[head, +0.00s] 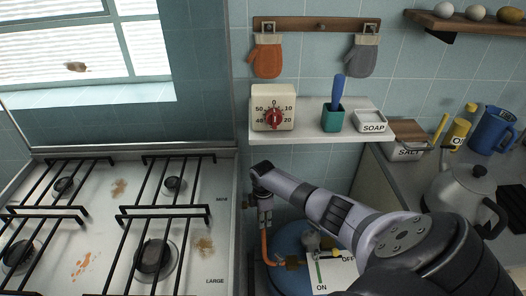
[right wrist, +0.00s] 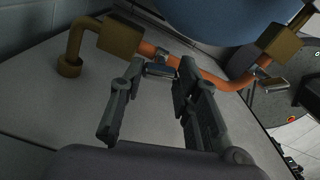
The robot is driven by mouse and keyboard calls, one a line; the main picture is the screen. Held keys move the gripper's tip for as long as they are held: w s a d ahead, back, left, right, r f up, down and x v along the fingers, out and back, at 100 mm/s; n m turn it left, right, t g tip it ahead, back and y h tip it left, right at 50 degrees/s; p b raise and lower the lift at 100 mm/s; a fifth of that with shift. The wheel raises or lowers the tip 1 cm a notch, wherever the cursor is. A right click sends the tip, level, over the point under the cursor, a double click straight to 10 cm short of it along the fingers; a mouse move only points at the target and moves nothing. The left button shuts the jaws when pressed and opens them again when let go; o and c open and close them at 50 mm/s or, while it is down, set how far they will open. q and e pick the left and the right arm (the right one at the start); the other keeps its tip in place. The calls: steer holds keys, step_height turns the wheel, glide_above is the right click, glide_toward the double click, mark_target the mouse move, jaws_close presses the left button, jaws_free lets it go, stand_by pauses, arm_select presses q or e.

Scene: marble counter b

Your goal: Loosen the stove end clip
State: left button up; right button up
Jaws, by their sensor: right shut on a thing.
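The orange hose (head: 264,246) runs down beside the stove to a brass fitting (head: 292,263) at the blue cylinder (head: 286,238). In the right wrist view the hose (right wrist: 213,77) runs between a left brass fitting (right wrist: 120,38) with a bent pipe and a right brass fitting (right wrist: 279,42). The stove end clip (right wrist: 160,70), small and metallic, sits on the hose near the left fitting. My right gripper (right wrist: 162,68) is shut on this clip, one finger on each side; in the head view the gripper (head: 265,213) points down beside the stove. A second metal clip (right wrist: 270,86) sits near the right fitting. My left gripper is out of view.
The stove (head: 120,220) stands close on the left. A shelf (head: 320,131) with a red-knobbed timer (head: 273,107) hangs above my gripper. A white ON/OFF plate (head: 330,277) lies by the cylinder. A kettle (head: 462,188) stands on the right counter.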

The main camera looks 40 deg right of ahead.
steer(key=n+b, duration=0.1)
steer(key=n, duration=0.4)
steer(key=shift+n, duration=0.3)
steer(key=shift+n+b, duration=0.8)
steer(key=shift+n, duration=1.4)
steer(key=o, duration=1.2)
steer(key=shift+c, duration=0.2)
steer(key=shift+r, duration=0.15)
step_height(320, 180, up, 7)
steer(key=shift+r, duration=0.15)
steer(key=shift+s, duration=0.1)
